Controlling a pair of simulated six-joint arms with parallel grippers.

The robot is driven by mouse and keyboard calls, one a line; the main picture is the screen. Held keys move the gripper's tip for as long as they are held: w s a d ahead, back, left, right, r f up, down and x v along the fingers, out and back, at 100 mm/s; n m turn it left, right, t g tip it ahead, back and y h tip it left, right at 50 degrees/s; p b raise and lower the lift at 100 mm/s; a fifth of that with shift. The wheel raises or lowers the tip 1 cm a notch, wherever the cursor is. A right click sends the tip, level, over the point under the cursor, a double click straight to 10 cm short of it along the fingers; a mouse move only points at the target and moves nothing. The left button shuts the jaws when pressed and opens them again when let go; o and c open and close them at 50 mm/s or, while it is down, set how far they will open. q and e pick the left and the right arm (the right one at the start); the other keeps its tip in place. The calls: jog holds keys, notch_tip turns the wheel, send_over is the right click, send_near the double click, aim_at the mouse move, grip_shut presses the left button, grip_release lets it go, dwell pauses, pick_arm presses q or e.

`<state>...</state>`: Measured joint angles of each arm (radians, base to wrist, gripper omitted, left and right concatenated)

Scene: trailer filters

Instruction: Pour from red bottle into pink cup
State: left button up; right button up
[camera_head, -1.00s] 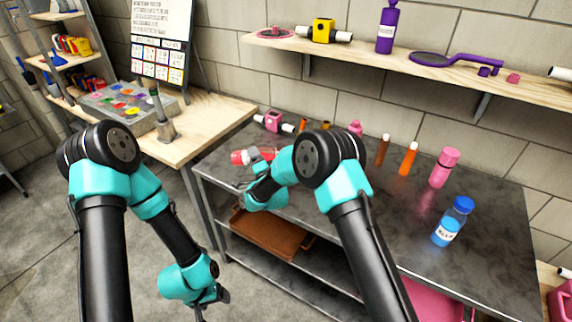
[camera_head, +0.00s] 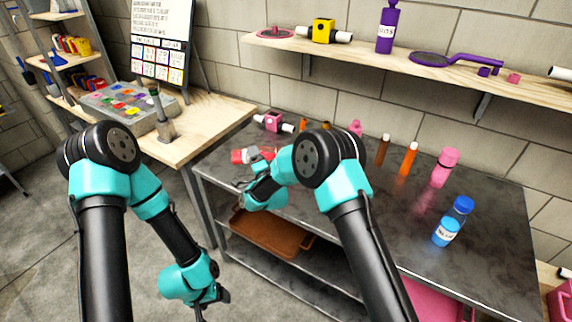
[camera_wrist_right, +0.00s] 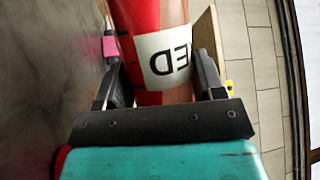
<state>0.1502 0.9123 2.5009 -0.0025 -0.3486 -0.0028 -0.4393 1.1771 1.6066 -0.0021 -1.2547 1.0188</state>
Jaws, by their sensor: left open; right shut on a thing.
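The red bottle (camera_head: 238,157) lies roughly sideways in my right gripper (camera_head: 258,160), near the left end of the dark metal table. In the right wrist view the bottle (camera_wrist_right: 135,18) sits between the two fingers (camera_wrist_right: 158,85), its white label partly readable as "ED". My left gripper (camera_head: 217,296) hangs low over the floor at the left, open and away from the table. I cannot clearly make out a pink cup. A small pink object (camera_head: 355,128) stands at the table's back, partly behind my right arm. A pink patch (camera_wrist_right: 110,46) shows beside the bottle in the wrist view.
On the metal table (camera_head: 485,245) stand a pink bottle (camera_head: 444,167), a blue-capped bottle (camera_head: 453,222), orange (camera_head: 408,158) and brown (camera_head: 382,149) tubes and a pink block with white ends (camera_head: 272,121). A wall shelf (camera_head: 400,57) is above.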

jog(key=f+n+g, duration=0.1)
jog(key=f+n, duration=0.2)
jog(key=shift+a+f+n+g, duration=0.1)
jog(key=shift+a+n+g, duration=0.1)
jog(key=shift+n+g, duration=0.15)
jog(key=shift+d+f+n+g, duration=0.15)
jog(key=shift+f+n+g, duration=0.15)
jog(key=shift+n, duration=0.25)
jog(key=shift+d+f+n, duration=0.1)
jog(key=shift+n, duration=0.2)
jog(key=shift+n+g+h, duration=0.3)
jog(key=shift+n+g, duration=0.15)
jog(key=shift+n, duration=0.25)
jog(key=r, duration=0.4)
jog(key=shift+d, duration=0.4)
jog(key=shift+d+f+n+g+h, duration=0.3)
jog(key=shift+f+n, duration=0.35)
jog(key=shift+n, duration=0.15)
jog(key=shift+a+f+n+g+h, duration=0.3)
jog(key=shift+f+n+h, duration=0.1)
jog(key=shift+f+n, duration=0.15)
jog(key=shift+a+n+g+h, duration=0.25)
jog(key=shift+n+h, duration=0.55)
jog(key=shift+n, duration=0.45)
jog(key=shift+f+n+g+h, duration=0.1)
jog(key=shift+n+g+h, duration=0.15)
jog(key=shift+n+h, duration=0.3)
